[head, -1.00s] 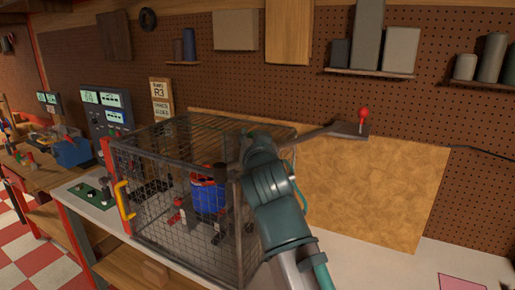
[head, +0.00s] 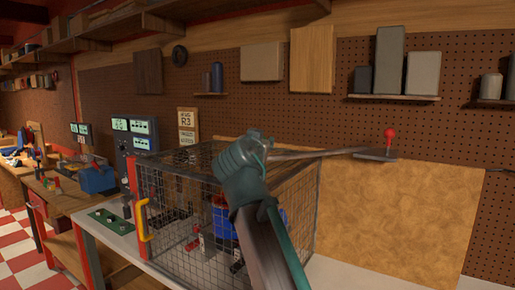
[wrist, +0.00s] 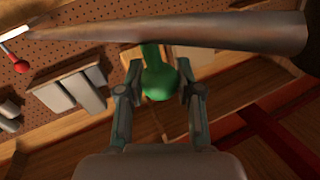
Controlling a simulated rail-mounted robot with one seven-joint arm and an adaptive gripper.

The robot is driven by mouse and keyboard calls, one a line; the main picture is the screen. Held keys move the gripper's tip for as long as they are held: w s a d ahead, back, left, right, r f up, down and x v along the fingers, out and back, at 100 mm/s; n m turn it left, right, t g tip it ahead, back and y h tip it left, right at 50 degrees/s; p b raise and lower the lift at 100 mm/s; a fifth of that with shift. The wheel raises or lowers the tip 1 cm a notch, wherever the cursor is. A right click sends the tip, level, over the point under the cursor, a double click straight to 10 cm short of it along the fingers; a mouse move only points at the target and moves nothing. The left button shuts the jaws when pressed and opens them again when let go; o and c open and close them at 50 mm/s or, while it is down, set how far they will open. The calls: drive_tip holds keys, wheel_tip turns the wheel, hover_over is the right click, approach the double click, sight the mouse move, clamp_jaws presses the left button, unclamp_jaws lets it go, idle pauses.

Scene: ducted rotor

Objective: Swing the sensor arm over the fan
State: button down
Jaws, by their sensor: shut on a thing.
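The sensor arm is a long grey bar (head: 318,153) with a red ball (head: 389,134) standing on its flat right end. In the wrist view the bar (wrist: 190,32) crosses the top of the picture, with the red ball (wrist: 16,63) at far left. A green knob (wrist: 160,80) sits under the bar. My gripper (wrist: 161,82) is shut on the green knob, one finger on each side. In the head view my gripper (head: 245,152) is over the mesh cage (head: 178,215); its fingertips are hidden. A blue unit (head: 222,226), seemingly the fan, is inside the cage, partly hidden by my arm.
The cage has a yellow handle (head: 143,219) at its left front. Grey instrument boxes (head: 136,137) stand behind it at left. A plywood panel (head: 390,215) is on the pegboard at right, with shelves (head: 393,97) above. Bench space right of the cage looks clear.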

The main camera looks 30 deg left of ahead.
drive_tip(key=c, duration=0.7)
unclamp_jaws()
drive_tip(key=shift+c, duration=0.2)
drive_tip(key=v, duration=1.2)
